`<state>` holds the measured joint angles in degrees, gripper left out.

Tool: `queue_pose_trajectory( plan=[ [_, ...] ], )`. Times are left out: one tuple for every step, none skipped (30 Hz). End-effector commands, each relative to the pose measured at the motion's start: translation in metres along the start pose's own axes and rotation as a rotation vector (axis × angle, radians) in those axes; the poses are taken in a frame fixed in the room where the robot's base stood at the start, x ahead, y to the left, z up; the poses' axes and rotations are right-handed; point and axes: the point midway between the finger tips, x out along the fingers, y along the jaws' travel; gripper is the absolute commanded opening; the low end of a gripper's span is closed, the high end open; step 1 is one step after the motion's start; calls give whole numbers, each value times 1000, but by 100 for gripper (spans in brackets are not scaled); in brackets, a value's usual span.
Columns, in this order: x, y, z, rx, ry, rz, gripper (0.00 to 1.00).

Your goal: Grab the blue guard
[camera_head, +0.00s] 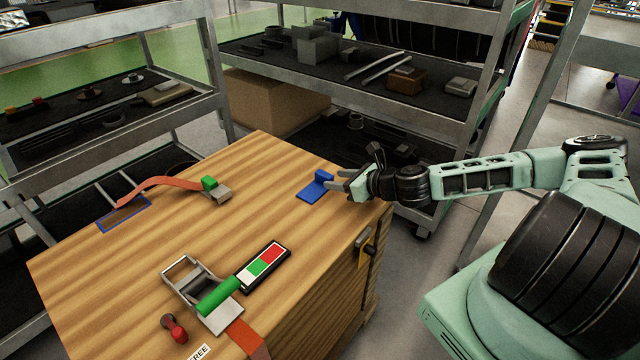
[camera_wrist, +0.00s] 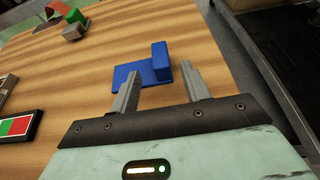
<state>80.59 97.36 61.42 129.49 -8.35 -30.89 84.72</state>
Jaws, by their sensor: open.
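The blue guard (camera_head: 311,191) is an L-shaped piece with a flat plate and an upright block. It lies on the wooden crate top near its right back edge. My gripper (camera_head: 341,184) is open and empty, just right of the guard in the head view. In the wrist view the guard (camera_wrist: 146,72) lies just ahead of my gripper (camera_wrist: 160,78). Its upright block is near the right finger and its plate reaches the left finger. I cannot tell whether the fingers touch it.
The wooden crate (camera_head: 130,260) also holds a ratchet buckle with a green handle (camera_head: 217,296), a red-white-green card (camera_head: 263,265), a red knob-like piece (camera_head: 174,328) and an orange strap (camera_head: 160,184) with a green-topped buckle. Metal shelves (camera_head: 440,118) stand behind. The crate's middle is clear.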

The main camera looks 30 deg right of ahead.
Motion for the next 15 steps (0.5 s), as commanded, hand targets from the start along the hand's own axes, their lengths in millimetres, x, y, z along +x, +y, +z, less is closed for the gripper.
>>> queue_pose_trajectory(
  plan=[
    [8,0,0,-2,0,3,46],
    [13,-1,0,-2,0,2,46],
    [20,-1,0,-4,0,3,46],
    [24,-2,0,-3,0,2,46],
    [28,-2,0,-2,0,4,46],
    [33,-2,0,-1,0,3,46],
    [36,-2,0,-1,0,3,46],
    [39,-2,0,-1,0,3,46],
    [41,-2,0,-1,0,3,46],
    [42,-2,0,-1,0,2,46],
    [43,-2,0,-1,0,2,46],
    [43,-2,0,-1,0,1,46],
    [43,-2,0,-1,0,1,46],
    [43,-2,0,-1,0,1,46],
    [43,-2,0,-1,0,1,46]
  ],
)
